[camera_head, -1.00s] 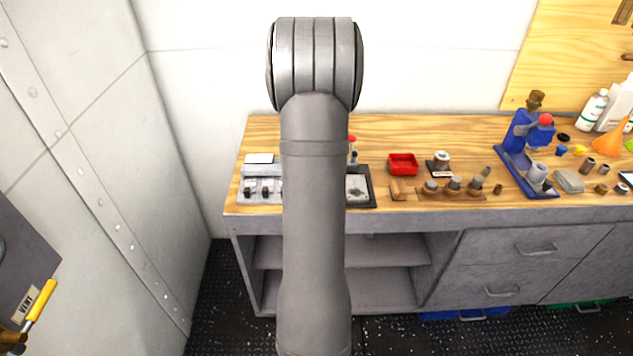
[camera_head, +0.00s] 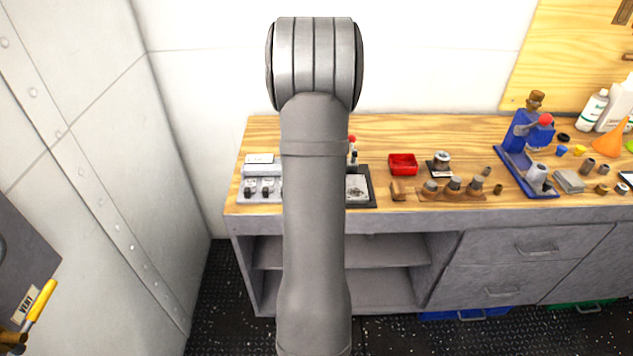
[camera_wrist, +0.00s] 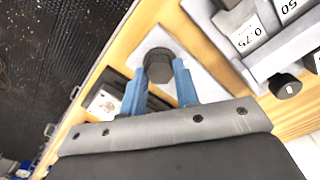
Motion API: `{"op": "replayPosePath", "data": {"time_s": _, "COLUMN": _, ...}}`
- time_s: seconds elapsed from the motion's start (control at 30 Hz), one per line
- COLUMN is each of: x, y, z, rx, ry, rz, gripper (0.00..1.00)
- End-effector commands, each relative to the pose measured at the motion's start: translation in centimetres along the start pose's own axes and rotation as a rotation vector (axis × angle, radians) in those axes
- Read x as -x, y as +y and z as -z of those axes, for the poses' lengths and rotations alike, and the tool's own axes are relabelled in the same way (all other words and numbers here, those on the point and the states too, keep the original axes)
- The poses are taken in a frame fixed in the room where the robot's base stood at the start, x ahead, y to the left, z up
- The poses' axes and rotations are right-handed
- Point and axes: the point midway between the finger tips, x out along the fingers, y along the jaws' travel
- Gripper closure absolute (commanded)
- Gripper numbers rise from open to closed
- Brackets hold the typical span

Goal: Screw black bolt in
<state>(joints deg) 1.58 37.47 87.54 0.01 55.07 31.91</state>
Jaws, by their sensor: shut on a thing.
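In the wrist view, the black bolt (camera_wrist: 158,62) shows as a dark hexagonal head over a pale plate (camera_wrist: 195,62) on the wooden bench. My gripper (camera_wrist: 158,74) has two blue fingers, one on each side of the head, and is shut on it. The bolt's lower part and any hole under it are hidden. In the head view, my arm hides the gripper and the bolt.
A grey fixture labelled 0.75 and 50 (camera_wrist: 262,50) stands close to the right of the bolt in the wrist view. A dark-framed tray (camera_head: 359,190), red bin (camera_head: 403,164) and blue press (camera_head: 525,150) stand on the bench (camera_head: 450,130).

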Motion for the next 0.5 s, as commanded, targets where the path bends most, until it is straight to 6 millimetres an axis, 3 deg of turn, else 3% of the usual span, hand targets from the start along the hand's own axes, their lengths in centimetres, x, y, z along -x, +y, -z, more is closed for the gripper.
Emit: {"op": "replayPosePath", "data": {"time_s": 0.5, "x": 0.36, "y": -0.14, "z": 0.24, "rx": -0.490, "ry": 0.007, "rz": 0.007, "gripper": 0.94}}
